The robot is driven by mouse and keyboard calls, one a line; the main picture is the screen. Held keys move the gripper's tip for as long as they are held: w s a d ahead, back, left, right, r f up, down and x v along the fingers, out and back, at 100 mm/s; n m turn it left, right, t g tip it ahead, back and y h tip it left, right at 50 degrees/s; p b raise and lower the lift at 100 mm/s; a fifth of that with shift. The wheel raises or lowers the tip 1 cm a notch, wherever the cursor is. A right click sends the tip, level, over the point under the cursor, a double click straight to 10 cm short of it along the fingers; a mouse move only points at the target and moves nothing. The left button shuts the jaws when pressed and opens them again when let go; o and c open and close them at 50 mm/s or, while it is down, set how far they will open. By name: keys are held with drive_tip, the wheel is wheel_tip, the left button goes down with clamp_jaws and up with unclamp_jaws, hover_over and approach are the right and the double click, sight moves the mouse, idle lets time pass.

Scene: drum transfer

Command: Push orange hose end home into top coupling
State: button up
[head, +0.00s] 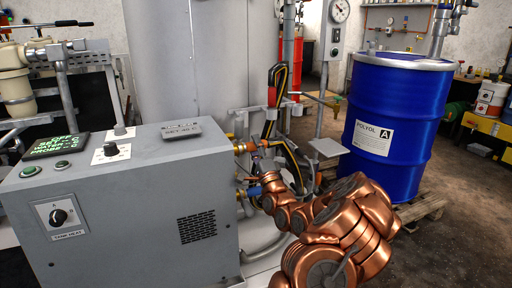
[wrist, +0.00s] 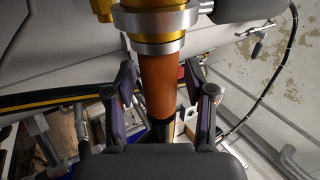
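In the wrist view the orange hose end (wrist: 160,75) stands in the middle, its upper end meeting a silver collar (wrist: 155,20) under the brass top coupling (wrist: 150,5). How deep it sits inside is hidden by the collar. My gripper (wrist: 160,92) has one finger on each side of the hose, with narrow gaps showing, so it looks open around it. In the head view my gripper (head: 256,163) is small, just below the brass top coupling (head: 248,146) on the grey cabinet's right side. The hose end is not clear there.
A blue fitting (head: 253,191) sits below the top coupling, close to my wrist. The grey control cabinet (head: 150,200) is at left. Black and yellow hoses (head: 270,125) hang behind my gripper. A blue drum (head: 395,115) stands on a pallet at right.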

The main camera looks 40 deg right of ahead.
drive_tip(key=shift+o, duration=0.3)
drive_tip(key=shift+w+a, duration=0.1)
drive_tip(key=shift+a, duration=0.2)
drive_tip(key=shift+s+a+f, duration=0.15)
drive_tip(key=shift+s+f, duration=0.25)
drive_tip(key=shift+s, duration=0.05)
drive_tip(key=v, duration=1)
drive_tip(key=shift+s, duration=0.45)
drive_tip(key=shift+f, duration=0.15)
